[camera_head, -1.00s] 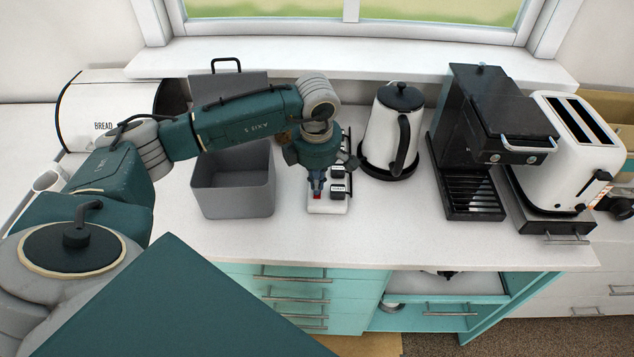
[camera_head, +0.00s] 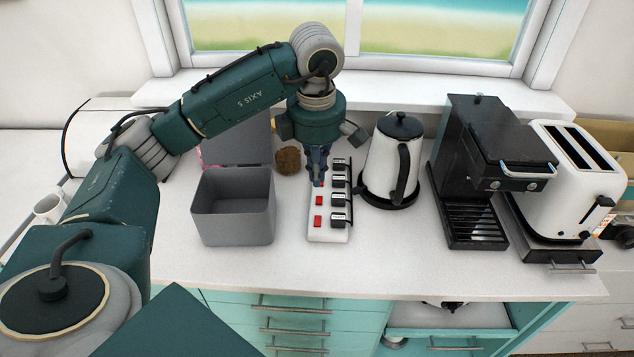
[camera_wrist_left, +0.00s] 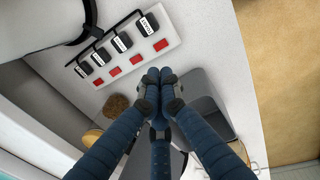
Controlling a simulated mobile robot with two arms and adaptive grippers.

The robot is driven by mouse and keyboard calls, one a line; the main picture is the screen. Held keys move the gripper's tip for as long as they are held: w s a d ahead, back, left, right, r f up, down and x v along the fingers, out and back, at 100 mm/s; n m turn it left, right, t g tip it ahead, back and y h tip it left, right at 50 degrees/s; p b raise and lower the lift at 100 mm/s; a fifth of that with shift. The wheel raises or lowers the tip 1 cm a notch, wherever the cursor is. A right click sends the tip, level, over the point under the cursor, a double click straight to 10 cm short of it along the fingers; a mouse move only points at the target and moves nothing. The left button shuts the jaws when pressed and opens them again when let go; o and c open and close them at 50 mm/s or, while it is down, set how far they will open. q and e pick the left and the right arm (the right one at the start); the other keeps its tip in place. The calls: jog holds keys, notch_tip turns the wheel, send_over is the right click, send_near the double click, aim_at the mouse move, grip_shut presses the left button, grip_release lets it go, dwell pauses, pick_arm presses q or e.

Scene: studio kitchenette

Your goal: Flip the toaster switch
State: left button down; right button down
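A white power strip (camera_head: 330,236) stands on the counter between a grey bin and a kettle. It carries a row of red switches, such as the near one (camera_head: 318,221), and black plugs (camera_head: 338,220) with white labels too small to read for sure. Both also show in the left wrist view, with a red switch (camera_wrist_left: 161,45) and a plug (camera_wrist_left: 145,25). The toaster (camera_head: 572,180) is white, at the far right. My left gripper (camera_head: 319,184) points down above the strip's far half. Its fingertips (camera_wrist_left: 160,76) are together and empty, beside the strip in the wrist view. My right gripper is not seen.
The grey open bin (camera_head: 232,212) is left of the strip, with a brown round thing (camera_head: 288,161) behind it. The kettle (camera_head: 386,160) and black coffee machine (camera_head: 478,160) stand to the right. The counter front (camera_head: 380,255) is clear.

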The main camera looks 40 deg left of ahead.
aim_at(317, 216)
pick_arm(q)
jog(key=shift+w+f, duration=0.1)
jog(key=shift+w+a, duration=0.4)
jog(key=shift+w, duration=0.15)
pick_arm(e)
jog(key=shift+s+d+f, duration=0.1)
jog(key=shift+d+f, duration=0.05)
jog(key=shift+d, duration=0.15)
